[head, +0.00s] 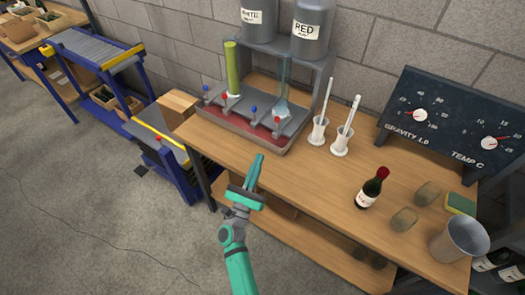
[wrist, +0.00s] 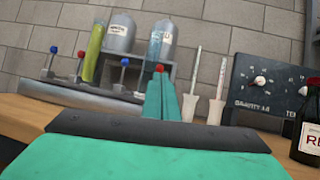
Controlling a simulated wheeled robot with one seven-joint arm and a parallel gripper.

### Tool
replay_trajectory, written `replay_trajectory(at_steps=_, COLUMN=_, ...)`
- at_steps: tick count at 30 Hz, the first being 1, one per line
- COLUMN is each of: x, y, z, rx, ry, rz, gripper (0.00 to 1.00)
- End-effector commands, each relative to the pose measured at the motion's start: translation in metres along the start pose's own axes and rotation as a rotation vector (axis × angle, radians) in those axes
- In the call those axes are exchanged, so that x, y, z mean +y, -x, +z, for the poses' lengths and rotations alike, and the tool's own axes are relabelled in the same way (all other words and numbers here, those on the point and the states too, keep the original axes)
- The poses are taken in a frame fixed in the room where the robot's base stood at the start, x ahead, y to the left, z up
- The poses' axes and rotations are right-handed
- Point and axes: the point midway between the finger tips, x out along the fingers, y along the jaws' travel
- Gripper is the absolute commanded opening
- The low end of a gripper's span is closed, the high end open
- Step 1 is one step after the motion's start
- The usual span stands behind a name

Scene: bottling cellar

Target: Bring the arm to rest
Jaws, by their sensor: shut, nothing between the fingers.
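My gripper (head: 257,160) is green with a dark grey palm. In the head view it is raised near the left front edge of the wooden bench (head: 302,172), pointing toward the filling station. Its two fingers are together with nothing between them. In the wrist view the shut fingers (wrist: 161,98) stand upright in the middle, in front of the filling station. My green arm reaches up from the bottom of the head view. I cannot tell the exact height of the gripper over the bench.
The filling station's tray (head: 240,135) holds a yellow-green tube and a clear tube below two labelled tanks. Two white cylinders, a dark bottle (head: 372,188), a metal bucket (head: 458,240) and a gauge board (head: 455,130) stand on the bench. Open floor (head: 90,200) lies left.

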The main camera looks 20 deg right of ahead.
Motion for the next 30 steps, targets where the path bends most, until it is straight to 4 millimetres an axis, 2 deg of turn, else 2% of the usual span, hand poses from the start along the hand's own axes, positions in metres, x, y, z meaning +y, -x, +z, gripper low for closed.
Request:
replay_trajectory(at_steps=14, x=-0.001, y=0.021, z=0.003, rx=0.001, ry=0.041, rz=0.018, gripper=0.0)
replay_trajectory(at_steps=17, x=-0.004, y=0.043, z=0.005, rx=0.0, ry=0.15, rz=0.066, gripper=0.0)
replay_trajectory(at_steps=30, x=-0.035, y=0.187, z=0.043, rx=-0.142, ry=0.998, rz=0.417, gripper=0.0)
